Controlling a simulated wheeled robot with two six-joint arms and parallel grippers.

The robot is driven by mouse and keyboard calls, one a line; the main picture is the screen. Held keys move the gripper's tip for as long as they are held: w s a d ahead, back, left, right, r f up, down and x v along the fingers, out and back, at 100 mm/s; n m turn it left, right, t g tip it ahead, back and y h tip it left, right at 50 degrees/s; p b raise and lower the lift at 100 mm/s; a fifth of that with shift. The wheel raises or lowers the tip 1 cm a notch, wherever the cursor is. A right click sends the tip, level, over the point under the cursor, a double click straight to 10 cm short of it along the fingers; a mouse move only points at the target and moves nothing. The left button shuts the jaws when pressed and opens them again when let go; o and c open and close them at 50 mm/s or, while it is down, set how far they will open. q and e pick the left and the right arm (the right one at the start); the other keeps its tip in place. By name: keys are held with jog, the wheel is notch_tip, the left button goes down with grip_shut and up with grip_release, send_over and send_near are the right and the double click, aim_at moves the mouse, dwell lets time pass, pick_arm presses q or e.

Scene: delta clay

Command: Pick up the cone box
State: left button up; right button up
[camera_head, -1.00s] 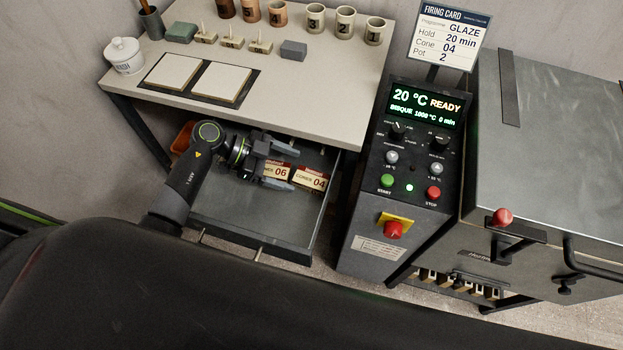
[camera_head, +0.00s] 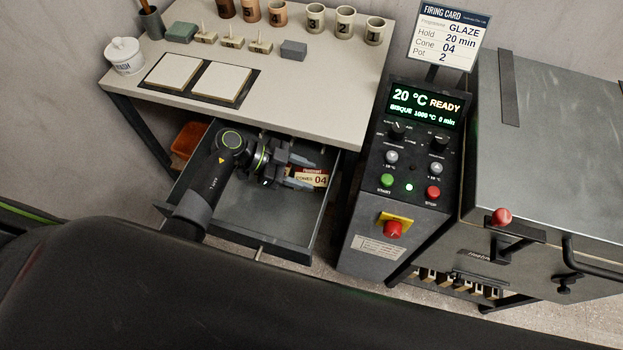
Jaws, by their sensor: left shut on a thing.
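The cone box marked 04 (camera_head: 317,178) is a small white and red box in the open drawer (camera_head: 235,212) under the table. My left gripper (camera_head: 308,170) reaches into the drawer, with its fingers shut on the 04 box, one on each side. The gripper hides part of this box. The box marked 06 does not show; the gripper and arm may cover it. The firing card (camera_head: 450,38) reads Glaze, hold 20 min, cone 04, pot 2. My right gripper is not in view.
The table (camera_head: 320,100) above the drawer holds numbered cups, two white tiles, small cone stands and a lidded jar (camera_head: 124,56). The control panel (camera_head: 411,150) and kiln (camera_head: 555,150) stand to the right. An orange bin (camera_head: 188,139) is left of the drawer.

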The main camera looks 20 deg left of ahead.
pick_arm(q)
jog(key=shift+c, duration=0.9)
